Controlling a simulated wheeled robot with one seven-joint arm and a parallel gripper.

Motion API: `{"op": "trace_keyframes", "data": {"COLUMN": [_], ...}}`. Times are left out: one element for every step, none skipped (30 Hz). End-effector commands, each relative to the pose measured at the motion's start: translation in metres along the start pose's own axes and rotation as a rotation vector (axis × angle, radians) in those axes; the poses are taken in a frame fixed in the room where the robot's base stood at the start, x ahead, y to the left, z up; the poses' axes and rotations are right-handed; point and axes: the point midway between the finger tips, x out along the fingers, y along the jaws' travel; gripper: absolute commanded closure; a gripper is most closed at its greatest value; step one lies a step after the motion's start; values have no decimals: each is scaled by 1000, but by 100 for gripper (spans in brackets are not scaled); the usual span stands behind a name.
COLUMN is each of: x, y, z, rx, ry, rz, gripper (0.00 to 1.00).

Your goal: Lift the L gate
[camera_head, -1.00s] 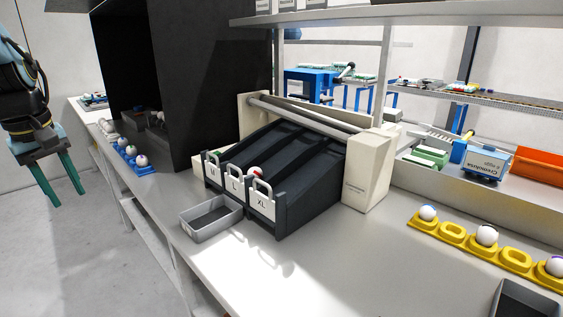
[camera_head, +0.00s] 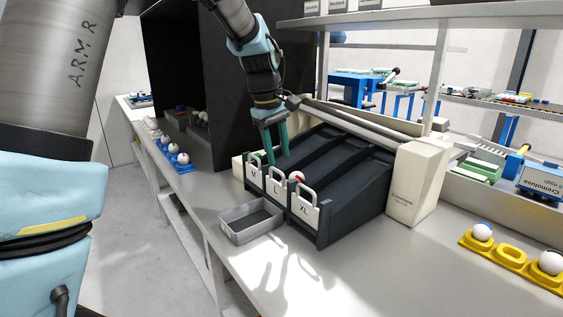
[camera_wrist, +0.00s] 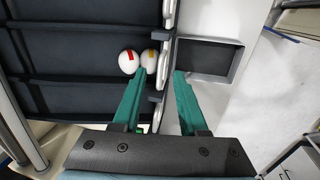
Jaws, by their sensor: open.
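The L gate (camera_head: 276,188) is a white plate with a handle loop, at the low front end of the middle lane of the dark sorter (camera_head: 350,190). It looks down, and shows nearly edge-on in the wrist view (camera_wrist: 163,66). A red-marked egg (camera_wrist: 128,62) and a yellow-marked egg (camera_wrist: 149,60) lie behind it. My gripper (camera_head: 278,160) is open and empty, pointing down above the front of the lanes. In the wrist view, its green fingers (camera_wrist: 160,74) lie on either side of the gate line, near the L gate. Contact cannot be told.
The M gate (camera_head: 253,172) and XL gate (camera_head: 304,208) flank the L gate. A grey tray (camera_head: 235,230) sits in front of the gates. A black box (camera_head: 215,100) stands at the left. Yellow egg holders (camera_head: 510,257) lie at the right; the table between is clear.

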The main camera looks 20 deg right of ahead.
Motion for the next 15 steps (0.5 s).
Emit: {"op": "trace_keyframes", "data": {"x": [8,12,18,22,25,29,32,34,36,37,38,39,39,39,39], "y": [0,0,0,0,0,0,0,0,0,0,0,0,0,0,0], "z": [0,1,0,0,0,0,0,0,0,0,0,0,0,0,0], "rx": [0,0,0,0,0,0,0,0,0,0,0,0,0,0,0], "ry": [-2,-2,-2,-2,-2,-1,-1,-1,0,0,1,1,1,1,1], "rz": [-2,-3,-2,-3,-2,-1,-1,-1,-1,0,1,1,1,1,1], "gripper": [58,58,58,58,58,58,58,58,58,58,58,58,58,58,58]}}
